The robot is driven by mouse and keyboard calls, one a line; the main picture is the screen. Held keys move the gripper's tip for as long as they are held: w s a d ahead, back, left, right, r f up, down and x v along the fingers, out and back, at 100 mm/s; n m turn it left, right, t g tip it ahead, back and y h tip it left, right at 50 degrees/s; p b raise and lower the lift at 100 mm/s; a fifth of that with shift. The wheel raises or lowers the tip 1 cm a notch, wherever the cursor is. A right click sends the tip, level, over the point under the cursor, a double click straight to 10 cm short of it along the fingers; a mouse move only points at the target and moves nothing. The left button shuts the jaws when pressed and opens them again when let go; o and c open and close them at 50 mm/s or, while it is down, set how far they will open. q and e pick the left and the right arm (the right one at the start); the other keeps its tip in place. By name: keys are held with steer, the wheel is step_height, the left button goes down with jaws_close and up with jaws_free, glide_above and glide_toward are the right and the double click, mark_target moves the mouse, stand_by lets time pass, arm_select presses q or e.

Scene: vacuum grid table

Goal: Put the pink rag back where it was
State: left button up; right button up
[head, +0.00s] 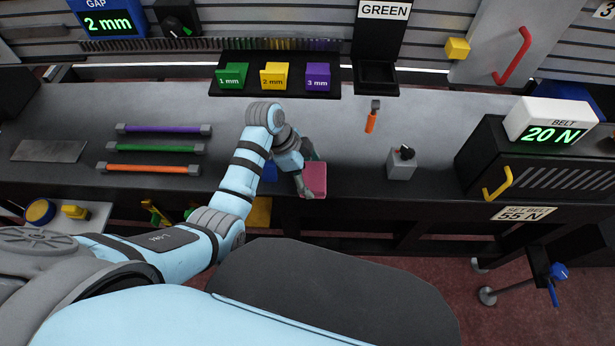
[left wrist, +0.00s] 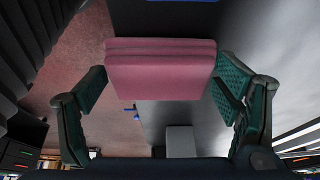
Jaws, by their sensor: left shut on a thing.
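The pink rag (head: 317,178) is a folded pad near the front edge of the table in the head view. My left gripper (head: 307,174) is shut on it. In the left wrist view the rag (left wrist: 160,76) lies between the two green-padded fingers of the left gripper (left wrist: 162,98). I cannot tell whether the rag touches the table or hangs just above it. My right gripper is in neither view.
A blue item (head: 269,171) sits left of the gripper, partly hidden by my arm. A small grey box with a knob (head: 401,168) and an orange-handled tool (head: 371,122) are to the right. Coloured rods (head: 155,148) lie left. Grey tabletop is bare between rag and knob box.

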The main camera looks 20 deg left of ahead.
arm_select(q)
steer(key=shift+w+r, duration=0.1)
steer(key=shift+r, duration=0.15)
steer(key=shift+w+f, duration=0.15)
steer(key=shift+w, duration=0.1)
steer(key=o, duration=1)
steer(key=shift+w+f, duration=0.3)
steer(key=shift+w, duration=0.05)
steer(key=shift+o, duration=0.2)
steer(key=shift+s+r, duration=0.2)
steer(key=shift+s, duration=0.1)
steer(key=shift+r, duration=0.2)
steer(key=p+v, duration=0.3)
steer(key=v, duration=0.8)
steer(key=shift+a+r, duration=0.2)
steer(key=shift+r, duration=0.15)
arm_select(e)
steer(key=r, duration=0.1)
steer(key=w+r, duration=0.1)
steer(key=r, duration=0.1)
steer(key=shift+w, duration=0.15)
